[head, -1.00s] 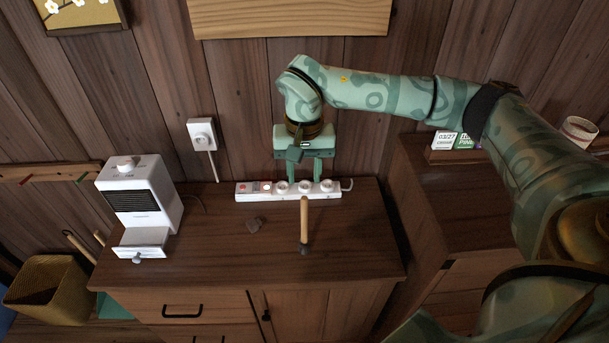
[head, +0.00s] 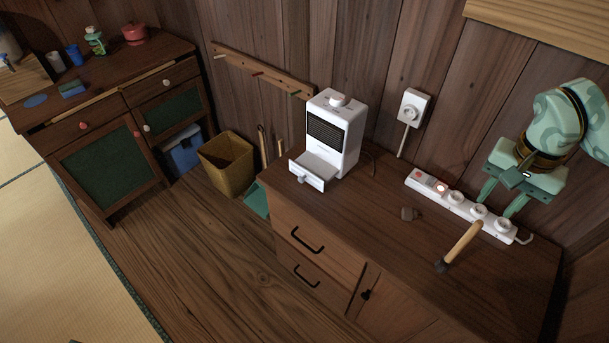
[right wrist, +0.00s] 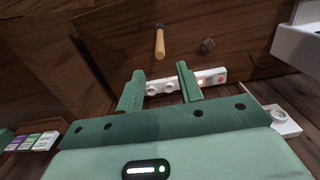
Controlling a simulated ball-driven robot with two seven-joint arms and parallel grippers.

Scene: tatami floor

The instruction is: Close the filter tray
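The white heater-like unit (head: 335,133) stands upright on the wooden cabinet, with a dark grille and a knob on top. Its filter tray (head: 312,172) is pulled out at the bottom front, with a small grey knob on its face. A white corner of the unit shows at the top right of the right wrist view (right wrist: 297,42). My right gripper (head: 499,205) is open and empty above the power strip (head: 461,206), well to the right of the unit. Its two green fingers (right wrist: 160,84) stand apart in the right wrist view. My left gripper is not in view.
A wooden-handled tool (head: 463,243) and a small brown block (head: 409,214) lie on the cabinet top (head: 385,240). A wall outlet (head: 411,108) is behind. A woven bin (head: 227,160) stands left of the cabinet. The cabinet top beside the tray is clear.

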